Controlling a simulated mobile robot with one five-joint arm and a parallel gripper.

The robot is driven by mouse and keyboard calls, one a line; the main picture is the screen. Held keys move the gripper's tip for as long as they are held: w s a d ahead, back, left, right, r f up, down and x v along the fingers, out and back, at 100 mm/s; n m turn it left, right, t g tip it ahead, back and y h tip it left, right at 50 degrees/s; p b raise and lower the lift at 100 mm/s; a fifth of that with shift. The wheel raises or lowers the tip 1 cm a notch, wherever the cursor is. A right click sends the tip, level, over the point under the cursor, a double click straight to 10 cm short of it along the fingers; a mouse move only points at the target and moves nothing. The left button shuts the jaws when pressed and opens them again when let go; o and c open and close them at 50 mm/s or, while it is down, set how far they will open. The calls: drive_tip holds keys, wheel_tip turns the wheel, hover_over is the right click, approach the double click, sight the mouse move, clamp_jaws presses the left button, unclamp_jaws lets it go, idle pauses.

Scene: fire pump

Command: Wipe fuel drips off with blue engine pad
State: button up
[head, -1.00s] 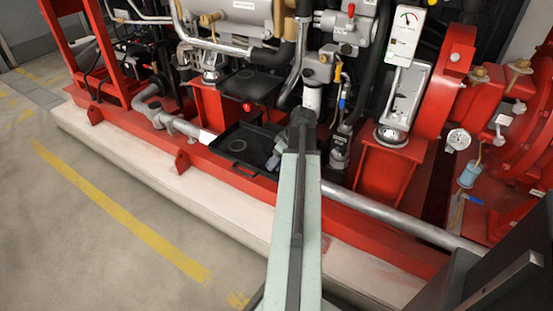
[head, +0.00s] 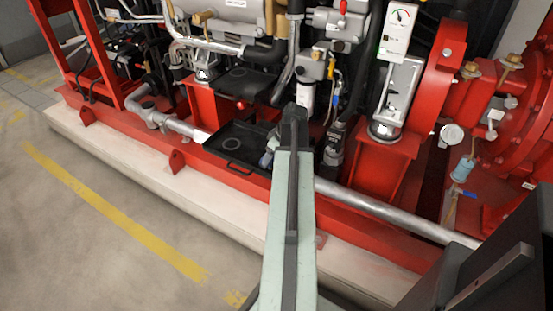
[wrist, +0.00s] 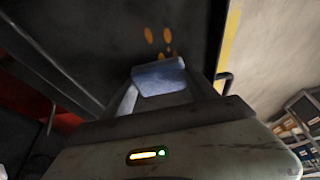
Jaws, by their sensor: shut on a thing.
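A blue pad (wrist: 158,77) is held between my gripper's fingertips (wrist: 160,84) in the wrist view. Several orange fuel drips (wrist: 160,42) show just beyond it on a dark surface that appears to be the black tray. I cannot tell whether the pad touches that surface. In the head view the black tray (head: 212,146) rests by the red frame, below the engine. My gripper (head: 268,156) is over its right side, mostly hidden by my arm. The drips cannot be made out in the head view.
A second black tray-like plate (head: 245,82) sits above and behind the tray. A grey pipe (head: 385,210) runs along the red base frame (head: 120,130). A pale blue container (head: 462,170) hangs at the right. The floor (head: 75,235) in front is clear.

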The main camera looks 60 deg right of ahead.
drive_tip(key=shift+w+d+f, duration=0.1)
drive_tip(key=shift+w+d, duration=0.05)
drive_tip(key=shift+d, duration=0.95)
drive_tip(key=shift+s+d, duration=0.1)
drive_tip(key=shift+s, duration=1.75)
drive_tip(key=shift+w, duration=0.15)
drive_tip(key=shift+w, duration=1.75)
drive_tip(key=shift+r, duration=0.2)
wheel_tip(320, 180, up, 6)
drive_tip(key=p, duration=0.6)
